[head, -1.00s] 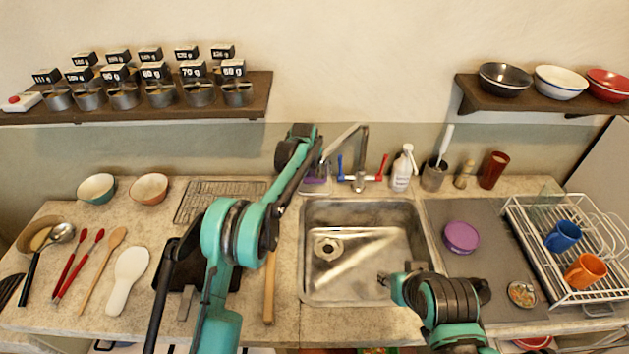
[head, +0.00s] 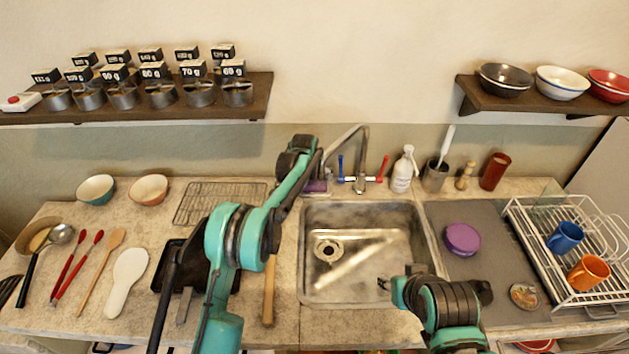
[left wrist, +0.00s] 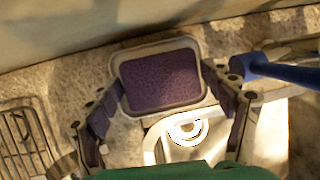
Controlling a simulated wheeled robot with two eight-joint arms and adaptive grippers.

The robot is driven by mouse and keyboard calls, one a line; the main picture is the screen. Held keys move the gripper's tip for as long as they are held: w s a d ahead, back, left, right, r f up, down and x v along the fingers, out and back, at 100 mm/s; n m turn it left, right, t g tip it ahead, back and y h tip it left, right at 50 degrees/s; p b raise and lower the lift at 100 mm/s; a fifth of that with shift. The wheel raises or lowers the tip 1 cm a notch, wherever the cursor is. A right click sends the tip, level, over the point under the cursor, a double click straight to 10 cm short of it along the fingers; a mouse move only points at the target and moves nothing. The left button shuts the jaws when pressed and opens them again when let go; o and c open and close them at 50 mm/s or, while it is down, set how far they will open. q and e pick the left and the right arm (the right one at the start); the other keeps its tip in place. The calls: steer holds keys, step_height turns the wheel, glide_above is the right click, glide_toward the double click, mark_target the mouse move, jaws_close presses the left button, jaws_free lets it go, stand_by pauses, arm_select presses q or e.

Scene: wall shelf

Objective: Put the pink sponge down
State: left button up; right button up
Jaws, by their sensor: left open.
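The sponge (left wrist: 160,78), dark purple-pink in this light, lies flat inside a pale-rimmed dish (left wrist: 126,53) in the left wrist view. In the head view a sliver of the sponge or its dish (head: 315,187) shows behind the sink's left back corner, left of the tap. My left gripper (left wrist: 163,95) is open, with one finger on each side of the dish; I cannot tell whether they touch it. In the head view its fingers are mostly hidden behind my arm. My right gripper (head: 384,284) is over the sink's front right part, and its opening is too small to judge.
The tap (head: 360,165) with blue and red handles stands just right of the sponge; its blue handle (left wrist: 285,72) is close to my left fingers. A wire rack (head: 220,203) lies to the left. The sink (head: 365,240) is empty. A soap bottle (head: 403,170) stands right of the tap.

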arm_select(q)
steer(key=p+v, duration=0.2)
steer(key=v, duration=1)
steer(key=shift+f, duration=0.1)
